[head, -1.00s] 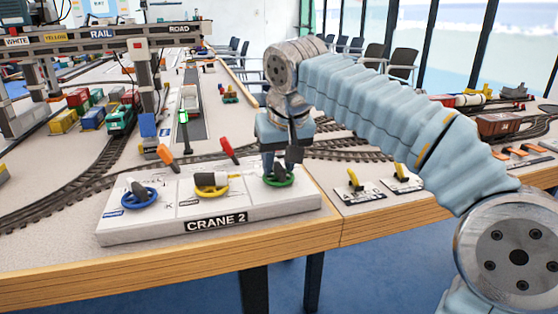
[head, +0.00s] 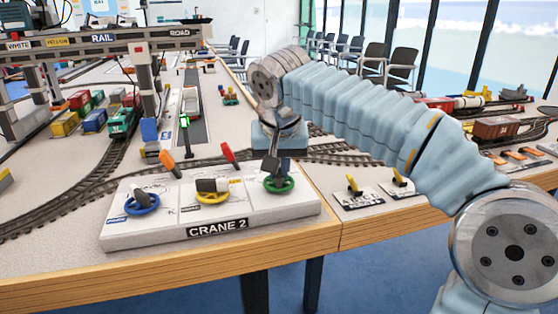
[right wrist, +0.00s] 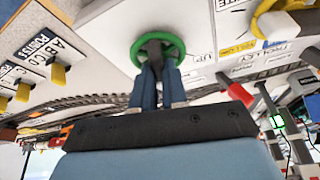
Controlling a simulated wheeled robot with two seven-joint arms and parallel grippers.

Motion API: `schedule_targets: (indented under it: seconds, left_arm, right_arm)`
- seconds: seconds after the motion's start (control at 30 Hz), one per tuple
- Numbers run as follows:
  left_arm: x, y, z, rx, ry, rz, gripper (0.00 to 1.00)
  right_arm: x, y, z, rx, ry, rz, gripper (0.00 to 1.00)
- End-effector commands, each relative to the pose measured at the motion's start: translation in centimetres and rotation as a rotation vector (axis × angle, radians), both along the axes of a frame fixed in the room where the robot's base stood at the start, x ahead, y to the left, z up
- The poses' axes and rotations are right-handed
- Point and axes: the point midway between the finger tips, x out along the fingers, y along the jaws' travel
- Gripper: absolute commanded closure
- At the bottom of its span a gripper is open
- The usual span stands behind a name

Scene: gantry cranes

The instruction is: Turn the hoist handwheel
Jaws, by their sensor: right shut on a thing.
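The green handwheel (head: 291,186) is at the right end of the white CRANE 2 panel (head: 160,236), with a dark hub in its middle. An "UP" label lies beside it in the right wrist view, where the green rim (right wrist: 181,47) also shows. My right gripper (head: 276,176) comes down on the wheel from above. In the right wrist view its two blue fingers (right wrist: 157,72) are shut on the dark hub inside the rim. The fingers partly hide the hub. My left gripper is not in view.
A yellow handwheel (head: 212,199) and a blue handwheel (head: 142,209) stand on the same panel to the left. Orange (head: 170,163) and red (head: 229,153) levers rise behind it. Yellow switches (head: 353,184) are to the right. Tracks and a gantry crane (head: 110,40) lie beyond.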

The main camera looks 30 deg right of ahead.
Motion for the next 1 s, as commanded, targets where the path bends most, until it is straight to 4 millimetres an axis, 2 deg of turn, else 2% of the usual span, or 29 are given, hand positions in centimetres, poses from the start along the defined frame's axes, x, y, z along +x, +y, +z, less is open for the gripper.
schedule_targets:
  seconds: [0.1,0.5,1.0]
  left_arm:
    - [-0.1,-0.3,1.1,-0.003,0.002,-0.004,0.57]
    - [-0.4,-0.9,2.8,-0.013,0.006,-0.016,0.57]
    - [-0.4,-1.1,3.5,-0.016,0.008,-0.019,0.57]
  right_arm:
    - [0.1,0.1,0.4,-0.002,0.0,-0.1,1.0]
    - [0.1,0.1,0.3,-0.001,-0.001,-0.418,1.0]
    - [0.2,0.2,0.1,0.001,-0.003,-0.579,1.0]
